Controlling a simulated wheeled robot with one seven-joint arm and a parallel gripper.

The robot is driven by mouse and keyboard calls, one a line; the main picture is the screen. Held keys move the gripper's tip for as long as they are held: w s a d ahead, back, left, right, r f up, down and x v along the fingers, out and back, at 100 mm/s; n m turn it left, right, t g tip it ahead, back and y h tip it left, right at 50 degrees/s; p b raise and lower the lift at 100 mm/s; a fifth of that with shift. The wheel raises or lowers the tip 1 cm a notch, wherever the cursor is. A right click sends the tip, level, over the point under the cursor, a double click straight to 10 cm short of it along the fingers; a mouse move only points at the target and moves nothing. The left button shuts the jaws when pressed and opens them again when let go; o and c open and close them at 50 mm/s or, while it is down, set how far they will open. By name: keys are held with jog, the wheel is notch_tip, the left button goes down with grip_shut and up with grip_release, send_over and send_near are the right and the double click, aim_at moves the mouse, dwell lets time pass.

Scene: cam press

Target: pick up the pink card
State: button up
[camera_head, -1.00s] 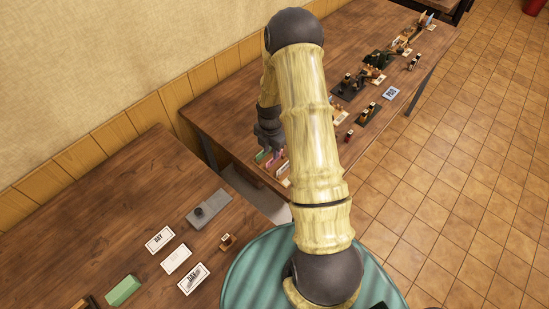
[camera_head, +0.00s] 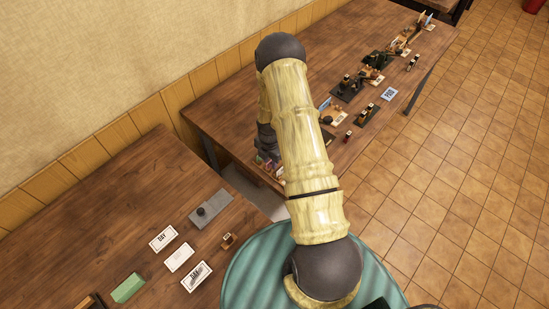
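A row of small upright cards stands at the near left end of the far table. One card looks pink or reddish (camera_head: 267,165), but it is tiny and partly covered, so I cannot be sure of its exact shape. My gripper (camera_head: 265,154) is dark and points down right at this row, behind my yellow arm. Its fingers are mostly hidden or too small to make out. I cannot tell whether it touches the pink card or whether it is open or shut.
The near table (camera_head: 110,215) holds a grey plate with a black knob (camera_head: 211,208), white printed cards (camera_head: 179,257) and a green block (camera_head: 128,287). More small items, including a blue card (camera_head: 389,94), stand along the far table (camera_head: 235,105). A gap separates the tables.

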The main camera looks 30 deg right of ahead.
jog(key=shift+f, duration=0.65)
grip_shut()
